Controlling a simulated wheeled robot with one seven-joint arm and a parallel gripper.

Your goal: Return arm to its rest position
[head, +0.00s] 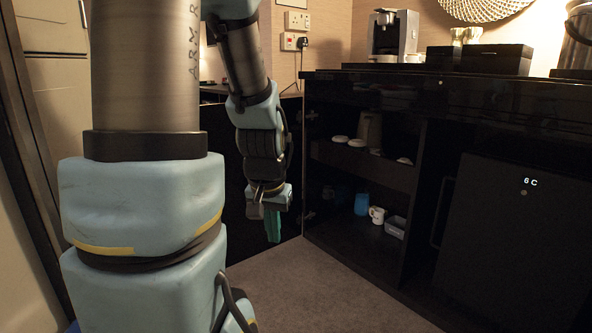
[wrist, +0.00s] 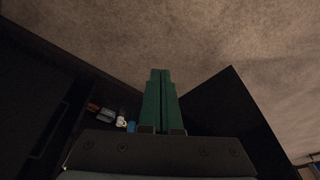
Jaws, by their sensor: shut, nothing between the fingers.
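My gripper (head: 273,225) hangs at the end of my arm in the head view, fingers pointing down, in front of the open dark cabinet door. In the wrist view its green fingers (wrist: 160,86) lie together with nothing between them. My gripper is apart from the cabinet and touches nothing that I can see. My arm's upper links fill the left of the head view and hide part of the room there.
A black minibar cabinet (head: 400,178) stands open at the right. Its shelves hold a blue cup (head: 361,204), a white mug (head: 377,214) and a grey container (head: 396,226). A coffee machine (head: 393,35) and black box (head: 497,59) stand on top. The carpet (head: 320,290) in front is clear.

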